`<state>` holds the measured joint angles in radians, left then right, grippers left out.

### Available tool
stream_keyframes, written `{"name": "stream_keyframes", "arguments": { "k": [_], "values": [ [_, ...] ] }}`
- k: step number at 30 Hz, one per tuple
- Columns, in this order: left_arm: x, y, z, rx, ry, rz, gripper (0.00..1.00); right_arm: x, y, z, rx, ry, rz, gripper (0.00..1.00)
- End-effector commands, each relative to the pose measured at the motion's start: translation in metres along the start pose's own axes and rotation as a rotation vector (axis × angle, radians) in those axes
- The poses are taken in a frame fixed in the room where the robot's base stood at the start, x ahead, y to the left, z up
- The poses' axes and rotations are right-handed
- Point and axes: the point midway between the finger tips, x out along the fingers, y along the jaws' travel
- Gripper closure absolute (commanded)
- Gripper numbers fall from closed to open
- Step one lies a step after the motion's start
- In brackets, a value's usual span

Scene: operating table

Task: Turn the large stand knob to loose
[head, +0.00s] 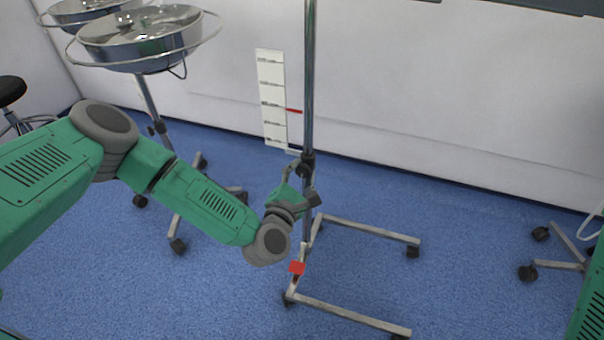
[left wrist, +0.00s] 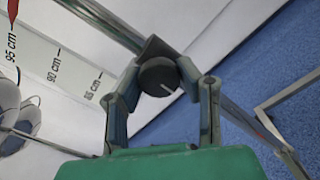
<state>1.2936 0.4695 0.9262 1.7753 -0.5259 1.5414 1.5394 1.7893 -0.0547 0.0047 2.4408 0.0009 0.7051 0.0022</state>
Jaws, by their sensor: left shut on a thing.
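The large stand knob (left wrist: 158,76) is a dark round knob with a white line on its face, on a dark collar of the metal pole. In the left wrist view it sits between the two fingers of my left gripper (left wrist: 160,80), which is shut on it. In the head view the left gripper (head: 300,172) is at the pole (head: 309,90) around the dark collar, and the arm partly hides the knob. The white line slants toward the lower right in the wrist view. My right gripper is not seen.
The stand's U-shaped wheeled base (head: 350,311) rests on the blue floor. A white height scale (head: 271,100) with a red pointer (head: 294,111) is beside the pole. Another wheeled base (head: 560,264) is at right.

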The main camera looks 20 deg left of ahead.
Motion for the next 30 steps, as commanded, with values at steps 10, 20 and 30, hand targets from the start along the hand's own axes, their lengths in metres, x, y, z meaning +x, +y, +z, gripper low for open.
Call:
{"name": "stream_keyframes", "arguments": {
  "k": [10,20,30],
  "values": [
    [-0.0056,-0.0066,-0.0045,-0.034,0.010,-0.018,0.98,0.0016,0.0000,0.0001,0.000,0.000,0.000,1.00],
    [-0.0056,-0.0065,-0.0046,-0.034,0.010,-0.017,0.47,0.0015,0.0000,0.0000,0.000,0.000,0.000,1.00],
    [-0.0047,-0.0024,-0.0018,-0.034,0.004,-0.006,0.47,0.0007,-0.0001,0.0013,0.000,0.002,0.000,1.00]
  ]
}}
